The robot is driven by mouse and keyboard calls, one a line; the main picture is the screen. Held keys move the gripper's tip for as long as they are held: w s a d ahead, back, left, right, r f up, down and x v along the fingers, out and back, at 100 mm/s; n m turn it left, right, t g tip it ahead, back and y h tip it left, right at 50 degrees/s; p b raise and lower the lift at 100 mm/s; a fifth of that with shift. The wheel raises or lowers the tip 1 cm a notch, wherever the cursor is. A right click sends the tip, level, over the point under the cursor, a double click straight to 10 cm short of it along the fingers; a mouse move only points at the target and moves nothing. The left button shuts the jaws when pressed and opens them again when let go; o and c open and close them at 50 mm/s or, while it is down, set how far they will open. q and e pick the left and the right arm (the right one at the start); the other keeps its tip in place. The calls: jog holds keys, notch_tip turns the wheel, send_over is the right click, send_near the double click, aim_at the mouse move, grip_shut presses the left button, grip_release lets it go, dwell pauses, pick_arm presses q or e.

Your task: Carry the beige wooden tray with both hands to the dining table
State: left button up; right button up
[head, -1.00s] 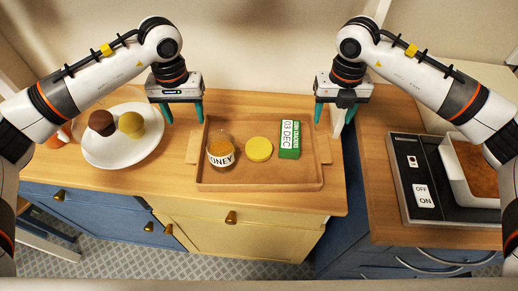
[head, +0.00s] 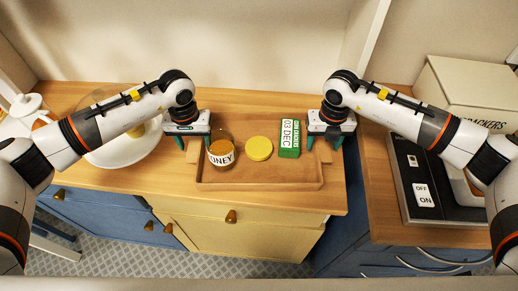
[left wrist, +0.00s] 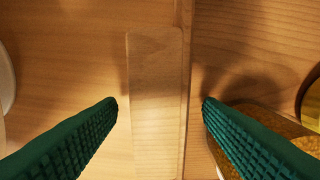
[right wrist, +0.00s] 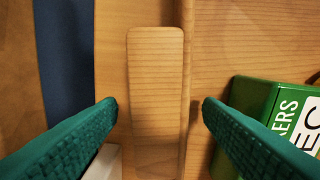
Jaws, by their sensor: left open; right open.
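The beige wooden tray (head: 262,178) lies on the wooden counter. It carries a honey jar (head: 221,152), a yellow disc (head: 259,149) and a green cracker box (head: 290,139). My left gripper (head: 196,142) is open at the tray's left end. In the left wrist view its green fingers (left wrist: 160,103) stand on either side of the tray's handle (left wrist: 157,75). My right gripper (head: 325,142) is open at the right end. In the right wrist view its fingers (right wrist: 160,103) flank the other handle (right wrist: 156,75). Contact with the handles cannot be told. The dining table is not in view.
At right, past a gap in the counter, are a black panel with an OFF/ON label (head: 424,195) and a cracker carton (head: 470,95). Blue and yellow cabinets (head: 238,235) are below.

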pick_arm(q)
grip_shut()
pick_arm(e)
grip_shut()
pick_arm(q)
jog(key=shift+w+r, duration=0.1)
jog(key=shift+r, duration=0.1)
pick_arm(e)
jog(key=shift+w+r, duration=0.1)
jog(key=shift+r, duration=0.1)
